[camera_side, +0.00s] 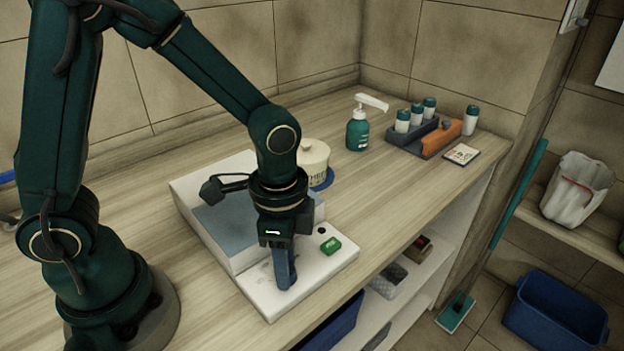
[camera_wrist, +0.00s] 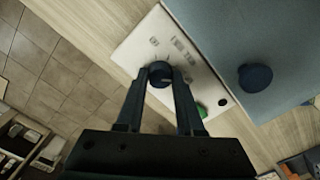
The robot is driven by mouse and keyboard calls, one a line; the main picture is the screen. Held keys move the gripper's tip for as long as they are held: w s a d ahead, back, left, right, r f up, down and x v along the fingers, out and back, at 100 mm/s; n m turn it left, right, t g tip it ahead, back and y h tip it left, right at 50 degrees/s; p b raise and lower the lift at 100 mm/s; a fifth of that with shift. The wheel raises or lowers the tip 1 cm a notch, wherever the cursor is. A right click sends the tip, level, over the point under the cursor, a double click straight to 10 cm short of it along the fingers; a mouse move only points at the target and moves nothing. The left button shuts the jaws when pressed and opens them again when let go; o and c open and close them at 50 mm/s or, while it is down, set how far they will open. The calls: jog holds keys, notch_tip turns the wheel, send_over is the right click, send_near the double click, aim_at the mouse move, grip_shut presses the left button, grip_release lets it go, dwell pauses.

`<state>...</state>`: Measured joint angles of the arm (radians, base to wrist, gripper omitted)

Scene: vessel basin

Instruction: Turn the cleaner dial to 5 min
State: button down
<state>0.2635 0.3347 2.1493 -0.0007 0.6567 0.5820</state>
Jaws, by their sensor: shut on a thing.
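The cleaner is a white box with a blue-grey lid (camera_side: 222,222) and a white control panel (camera_side: 322,264) along its front. In the wrist view the dark round dial (camera_wrist: 160,74) sits on the panel (camera_wrist: 140,48), with faint marks around it. My gripper (camera_wrist: 160,82) points down at the panel and its two fingers are shut on the dial, one on each side. In the side view my gripper (camera_side: 284,284) hides the dial. The dial's setting and the panel's print are too small to read.
A green button (camera_side: 330,245) lies on the panel to the right of my gripper. A lidded white pot (camera_side: 314,160) stands behind the cleaner. A green pump bottle (camera_side: 357,132) and a rack of several small bottles (camera_side: 425,138) stand farther back. The counter's right middle is clear.

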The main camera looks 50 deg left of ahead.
jog(key=shift+m, duration=1.1)
jog(key=c, duration=0.5)
grip_release()
jog(key=shift+r, duration=2.6)
